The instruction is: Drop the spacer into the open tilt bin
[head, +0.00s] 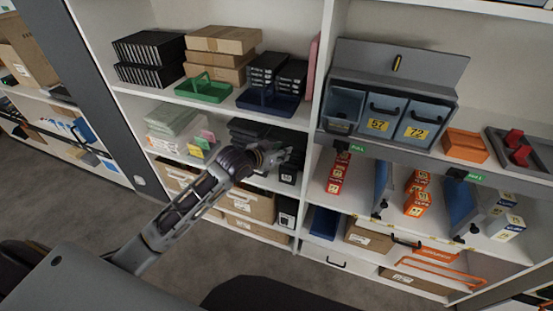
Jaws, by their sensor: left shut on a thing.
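My left gripper (286,156) is in front of the middle shelf, left of the white upright. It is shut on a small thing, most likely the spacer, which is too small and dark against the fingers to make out. A grey tilt-bin unit stands on the shelf to the upper right. Its leftmost bin (345,103) looks tipped open, with its inside showing. The bins labelled 57 (379,112) and 72 (417,122) beside it look shut. The gripper is below and left of the open bin, apart from it. My right gripper is not in view.
The white upright (322,75) stands between gripper and bins. A green tray (203,91) and a dark blue tray (268,103) sit above left. An orange box (466,146) is right of the bins. Orange-red boxes (338,174) stand below them.

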